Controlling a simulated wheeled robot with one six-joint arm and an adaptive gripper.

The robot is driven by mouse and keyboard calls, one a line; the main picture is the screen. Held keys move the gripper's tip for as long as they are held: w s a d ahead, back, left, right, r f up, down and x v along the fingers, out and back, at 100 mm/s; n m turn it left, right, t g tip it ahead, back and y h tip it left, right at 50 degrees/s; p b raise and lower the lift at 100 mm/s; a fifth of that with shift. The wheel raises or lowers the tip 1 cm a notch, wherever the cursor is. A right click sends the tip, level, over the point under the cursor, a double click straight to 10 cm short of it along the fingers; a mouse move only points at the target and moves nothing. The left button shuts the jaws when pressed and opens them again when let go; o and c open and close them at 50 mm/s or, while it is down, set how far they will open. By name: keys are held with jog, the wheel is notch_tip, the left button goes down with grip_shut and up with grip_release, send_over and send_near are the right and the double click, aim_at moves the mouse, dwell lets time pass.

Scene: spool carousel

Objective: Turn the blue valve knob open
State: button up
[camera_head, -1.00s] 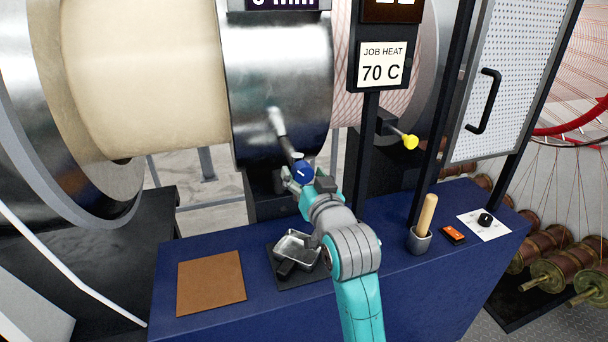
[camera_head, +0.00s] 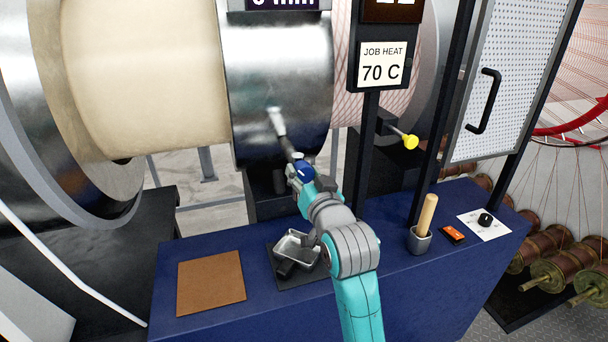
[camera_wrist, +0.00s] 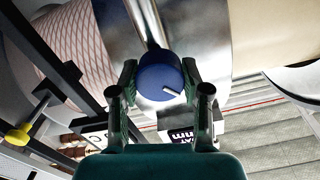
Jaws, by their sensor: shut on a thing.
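The blue valve knob (camera_head: 300,169) sits at the lower end of a thin metal stem (camera_head: 279,124) below the shiny metal drum. In the wrist view the round blue knob (camera_wrist: 160,80) carries a white pointer line that points to the right and slightly down. My gripper (camera_wrist: 159,76) has one finger on each side of the knob and is shut on it. In the head view my gripper (camera_head: 301,176) reaches up to the knob from below, and the knob is partly hidden by it.
A sign post reading "JOB HEAT 70 C" (camera_head: 382,63) stands just right of my arm. A yellow knob (camera_head: 410,142) is further right. A metal tray (camera_head: 297,247), brown pad (camera_head: 211,283) and grey cup (camera_head: 419,240) sit on the blue bench (camera_head: 395,286).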

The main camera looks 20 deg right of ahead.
jog(key=m, duration=0.8)
jog(key=shift+m, duration=0.3)
jog(key=m, duration=0.4)
jog(key=shift+f+m, duration=0.1)
jog(key=shift+m, duration=2.2)
jog(key=o, duration=1.1)
jog(key=shift+o, duration=0.2)
jog(key=shift+s, duration=0.15)
jog(key=s, duration=1.1)
jog(key=shift+s, duration=0.4)
